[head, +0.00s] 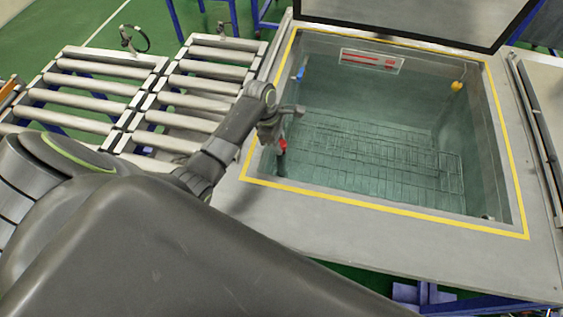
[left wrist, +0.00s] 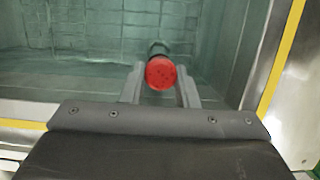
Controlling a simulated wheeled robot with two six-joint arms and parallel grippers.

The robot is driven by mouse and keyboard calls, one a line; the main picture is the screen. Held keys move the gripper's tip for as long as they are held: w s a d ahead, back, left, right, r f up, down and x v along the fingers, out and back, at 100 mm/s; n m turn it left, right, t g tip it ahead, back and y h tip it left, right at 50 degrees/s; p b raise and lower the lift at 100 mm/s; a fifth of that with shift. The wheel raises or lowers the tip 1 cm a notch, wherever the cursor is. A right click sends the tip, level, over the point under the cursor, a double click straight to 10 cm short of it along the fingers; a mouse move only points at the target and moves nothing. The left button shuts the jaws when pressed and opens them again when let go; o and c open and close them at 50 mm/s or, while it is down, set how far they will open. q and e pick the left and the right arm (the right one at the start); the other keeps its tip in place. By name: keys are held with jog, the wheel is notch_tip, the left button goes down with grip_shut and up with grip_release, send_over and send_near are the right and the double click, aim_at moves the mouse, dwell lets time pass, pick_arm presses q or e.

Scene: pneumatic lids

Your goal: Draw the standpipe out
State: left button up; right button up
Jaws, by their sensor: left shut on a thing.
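The standpipe has a red top (head: 283,147) and a dark pipe below it, near the left wall of the water-filled tank (head: 246,170). My left gripper (head: 290,122) is at the standpipe's top. In the left wrist view the red round end (left wrist: 161,73) sits between the two fingers of my left gripper (left wrist: 161,88), which is shut on it. The dark pipe shows just behind the red end. Its lower end is hard to make out in the head view. My right gripper is not in view.
A wire rack (head: 375,150) lies in the tank. A raised lid (head: 400,18) stands at the back. A blue fitting (head: 300,73) and a yellow fitting (head: 456,86) are on the walls. Roller conveyors (head: 190,100) stand to the left.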

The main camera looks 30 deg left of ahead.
pick_arm(q)
jog(key=shift+r, duration=0.95)
jog(key=shift+r, duration=2.45)
jog(key=shift+f, duration=0.1)
